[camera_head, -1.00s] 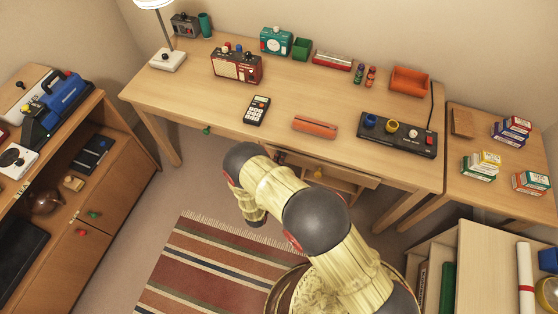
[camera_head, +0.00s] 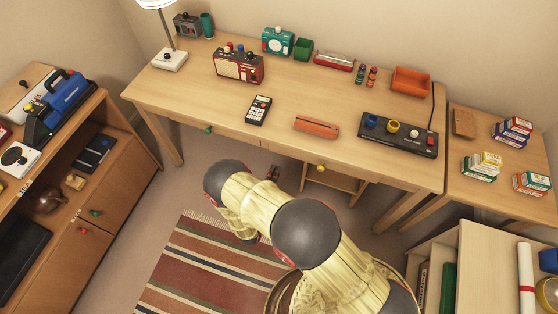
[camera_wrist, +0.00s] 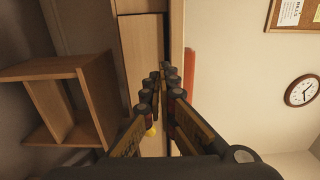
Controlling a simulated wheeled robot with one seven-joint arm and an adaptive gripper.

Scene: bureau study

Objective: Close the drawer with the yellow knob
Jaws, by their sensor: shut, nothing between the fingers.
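The drawer with the yellow knob (camera_head: 320,168) is in the front of the desk (camera_head: 210,90), right of the middle. Its front (camera_head: 350,174) looks flush with the desk front, and no drawer inside shows. In the wrist view the yellow knob (camera_wrist: 151,131) shows low, partly behind my fingers. My gripper (camera_wrist: 161,73) is shut and empty, with its fingers in front of the desk front. I cannot tell whether they touch it. In the head view my arm hides most of the gripper.
A drawer with a green knob (camera_head: 208,129) is further left and looks shut. A small wooden shelf (camera_head: 335,180) stands under the desk. A striped rug (camera_head: 200,265) lies on the floor. A cabinet (camera_head: 120,185) stands left, and a low shelf (camera_head: 480,260) stands right.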

